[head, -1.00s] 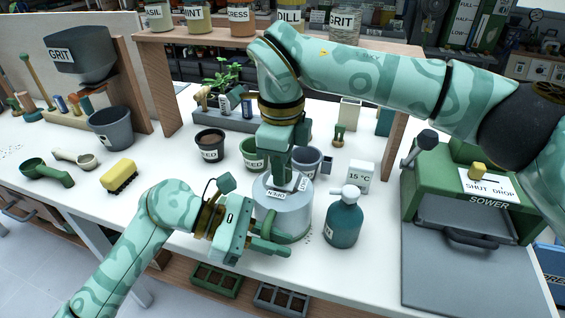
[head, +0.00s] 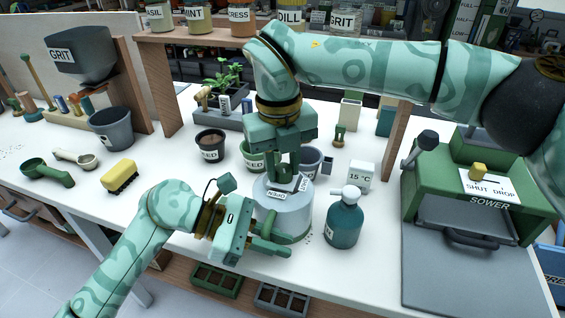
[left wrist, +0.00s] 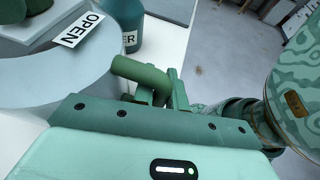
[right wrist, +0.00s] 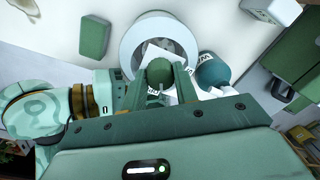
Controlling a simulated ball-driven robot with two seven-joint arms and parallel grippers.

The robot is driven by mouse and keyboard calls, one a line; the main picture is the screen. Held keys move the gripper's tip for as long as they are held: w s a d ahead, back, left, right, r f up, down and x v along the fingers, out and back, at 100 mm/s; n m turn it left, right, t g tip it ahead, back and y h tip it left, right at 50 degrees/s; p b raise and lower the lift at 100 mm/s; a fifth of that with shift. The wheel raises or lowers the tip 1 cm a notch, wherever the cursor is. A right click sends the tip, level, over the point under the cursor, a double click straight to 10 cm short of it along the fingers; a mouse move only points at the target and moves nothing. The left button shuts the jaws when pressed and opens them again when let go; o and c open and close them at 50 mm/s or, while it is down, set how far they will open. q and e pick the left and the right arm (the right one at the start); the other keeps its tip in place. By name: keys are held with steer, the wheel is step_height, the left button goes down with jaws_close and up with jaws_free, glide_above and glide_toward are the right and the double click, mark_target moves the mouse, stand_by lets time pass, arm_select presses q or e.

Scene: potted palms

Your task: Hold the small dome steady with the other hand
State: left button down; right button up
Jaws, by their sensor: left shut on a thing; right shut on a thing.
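The small dome (head: 283,215) is a pale grey round body near the table's front edge, with an OPEN label on top. It also shows in the left wrist view (left wrist: 45,90) and as a pale ring in the right wrist view (right wrist: 133,45). My left gripper (head: 268,245) is at its front side, shut on a green rounded handle (left wrist: 140,72) beside the dome wall. My right gripper (head: 287,168) is above the dome, shut on a green knob (right wrist: 158,70) at the top. The fingers hide part of the dome's top.
A teal spray bottle (head: 343,222) stands close at the right. Seed pots (head: 210,146) and a grey pot stand behind the dome. A yellow brush (head: 120,176) lies at the left. The green sower (head: 480,190) is at the far right. White tabletop is free left of the dome.

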mark_target(280, 166)
steer(key=m, duration=0.5)
steer(key=shift+w+d, duration=0.1)
steer(key=shift+w, duration=0.05)
steer(key=shift+r, duration=0.1)
stand_by(0.3)
steer(key=o, duration=1)
step_height(280, 166, up, 12)
steer(key=shift+a, duration=0.3)
arm_select(q)
steer(key=c, duration=1.3)
jaws_free()
steer(key=shift+c, duration=0.2)
